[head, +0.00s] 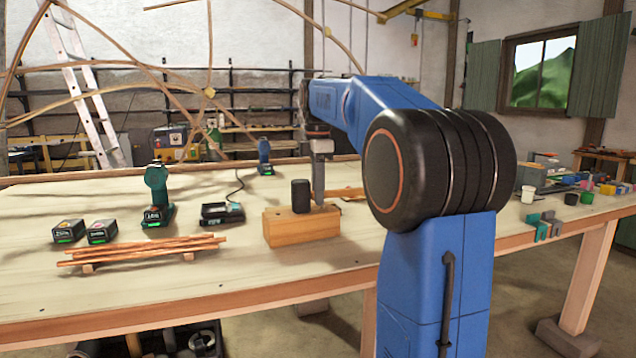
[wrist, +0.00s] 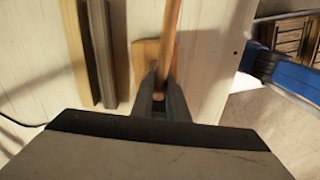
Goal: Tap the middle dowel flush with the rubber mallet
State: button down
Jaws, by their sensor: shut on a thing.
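The wooden block (head: 302,230) stands near the middle of the workbench. The mallet's black cylindrical head (head: 300,194) is over the block's top, just left of my gripper (head: 319,200); I cannot tell whether it touches. My gripper points down and is shut on the mallet's wooden handle (wrist: 172,35), which runs up out of the wrist view. The jaws also show there (wrist: 160,98), with part of the block (wrist: 146,62) beneath. The mallet head is hidden in the wrist view. I cannot make out any dowels in either view.
Thin laths (head: 150,250) lie on supports at the front left. Battery packs (head: 102,231), a green drill (head: 157,195) and a charger (head: 222,213) stand left of the block. Long strips (wrist: 95,50) lie behind it. Clamps and small pots (head: 572,198) are at far right.

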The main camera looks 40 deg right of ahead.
jog(key=shift+r, duration=2.65)
jog(key=shift+r, duration=0.1)
jog(key=shift+r, duration=1.95)
